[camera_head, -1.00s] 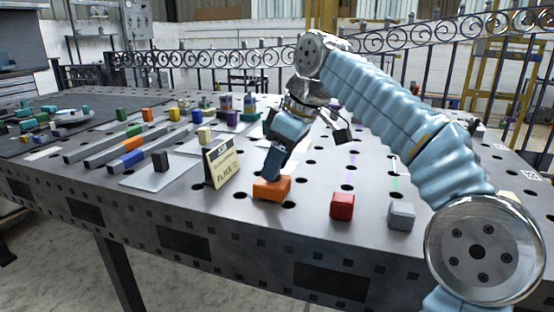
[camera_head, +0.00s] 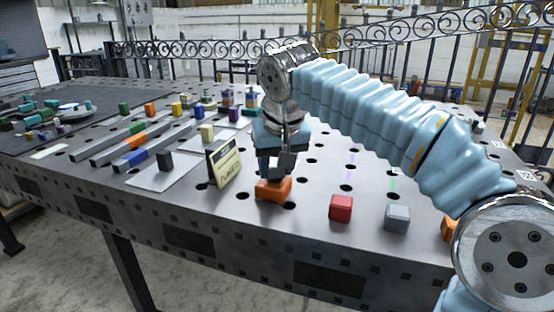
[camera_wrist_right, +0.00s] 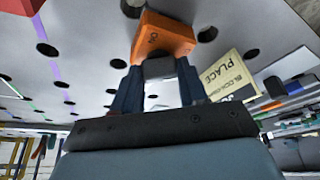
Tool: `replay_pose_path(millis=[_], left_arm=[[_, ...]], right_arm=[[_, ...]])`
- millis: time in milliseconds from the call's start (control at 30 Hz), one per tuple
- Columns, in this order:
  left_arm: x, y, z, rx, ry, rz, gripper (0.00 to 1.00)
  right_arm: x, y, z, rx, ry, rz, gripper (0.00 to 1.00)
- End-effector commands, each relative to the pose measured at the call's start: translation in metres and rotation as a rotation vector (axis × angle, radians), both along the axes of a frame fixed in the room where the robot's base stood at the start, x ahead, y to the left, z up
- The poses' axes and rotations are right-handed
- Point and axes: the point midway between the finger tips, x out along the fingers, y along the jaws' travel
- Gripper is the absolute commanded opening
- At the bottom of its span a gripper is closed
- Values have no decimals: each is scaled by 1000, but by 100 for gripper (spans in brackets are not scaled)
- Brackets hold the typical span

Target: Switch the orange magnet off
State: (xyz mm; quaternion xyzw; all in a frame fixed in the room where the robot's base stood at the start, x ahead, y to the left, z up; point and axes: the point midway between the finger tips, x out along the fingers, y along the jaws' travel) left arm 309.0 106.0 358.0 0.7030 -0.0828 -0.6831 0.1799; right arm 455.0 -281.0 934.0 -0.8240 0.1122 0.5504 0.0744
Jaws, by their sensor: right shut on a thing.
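The orange magnet (camera_head: 273,190) is a block on the grey perforated table, near its front edge. In the right wrist view its orange face (camera_wrist_right: 165,36) carries a small dark marking that I cannot read for sure. My right gripper (camera_head: 276,172) points down at the magnet from above. In the right wrist view its two dark fingers (camera_wrist_right: 158,84) are on either side of a grey piece (camera_wrist_right: 159,68) on top of the magnet and are shut on it. The fingers partly hide that piece. My left gripper is not in view.
A sign reading PLACE (camera_head: 224,165) stands just left of the magnet. A red block (camera_head: 341,207), a grey block (camera_head: 397,217) and another orange block (camera_head: 449,229) lie to its right. Grey rails (camera_head: 130,140) and several coloured blocks occupy the left side of the table (camera_head: 215,225).

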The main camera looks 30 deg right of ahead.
Motion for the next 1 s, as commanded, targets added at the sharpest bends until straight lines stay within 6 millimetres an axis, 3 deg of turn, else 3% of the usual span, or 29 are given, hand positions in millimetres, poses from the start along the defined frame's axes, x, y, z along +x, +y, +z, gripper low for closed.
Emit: replay_pose_path(millis=[500,1000], left_arm=[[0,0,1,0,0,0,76],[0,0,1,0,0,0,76]], right_arm=[[2,3,0,1,-1,-433,12],[2,3,0,1,0,-605,12]])
